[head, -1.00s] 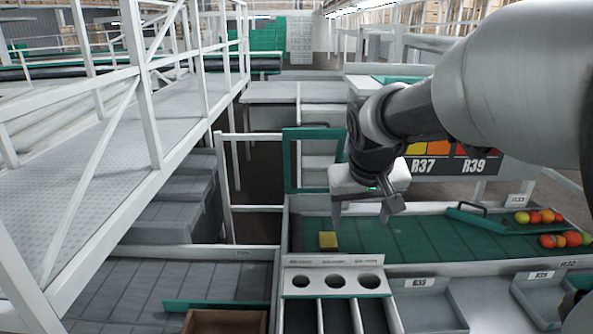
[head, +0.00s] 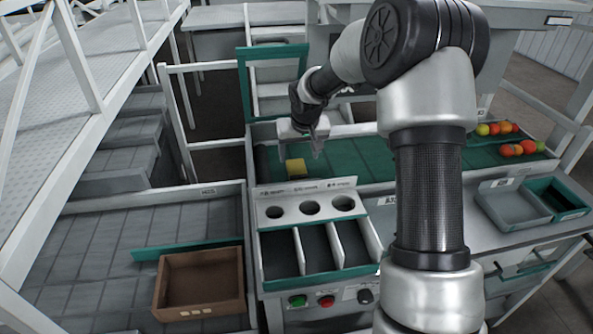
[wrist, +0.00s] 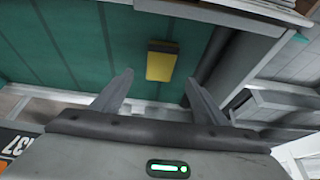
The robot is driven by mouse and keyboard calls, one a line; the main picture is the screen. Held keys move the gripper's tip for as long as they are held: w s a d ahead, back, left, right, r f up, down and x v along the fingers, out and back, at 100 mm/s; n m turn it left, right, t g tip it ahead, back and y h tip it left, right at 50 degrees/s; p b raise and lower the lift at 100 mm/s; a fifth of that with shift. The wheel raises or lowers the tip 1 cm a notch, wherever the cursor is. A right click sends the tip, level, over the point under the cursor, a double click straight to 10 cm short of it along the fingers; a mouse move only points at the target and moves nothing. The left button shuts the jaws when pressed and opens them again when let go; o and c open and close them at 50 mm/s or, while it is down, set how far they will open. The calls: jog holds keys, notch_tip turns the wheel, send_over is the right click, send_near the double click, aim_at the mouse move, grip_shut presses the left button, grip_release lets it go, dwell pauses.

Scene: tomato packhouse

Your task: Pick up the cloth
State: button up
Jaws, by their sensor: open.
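The cloth (head: 296,168) looks like a small yellow folded pad with a darker edge. It lies on the green belt (head: 365,157), near the belt's left end. In the wrist view the cloth (wrist: 161,65) shows just beyond the fingertips, roughly centred between them. My gripper (head: 300,152) is open and empty above the belt, close to the cloth. Both fingers also show apart in the wrist view (wrist: 159,80), with nothing between them. I cannot tell the exact height of the fingertips over the cloth.
A panel with three round holes (head: 308,208) and slots below stands in front of the belt. Tomatoes (head: 518,149) lie at the belt's right. A brown crate (head: 198,310) sits front left.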

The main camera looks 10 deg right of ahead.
aim_at(297, 168)
jog(key=shift+s+x, duration=0.2)
jog(key=shift+x, duration=3.55)
jog(key=shift+f, duration=0.15)
jog(key=c, duration=1.1)
jog(key=shift+c, duration=0.2)
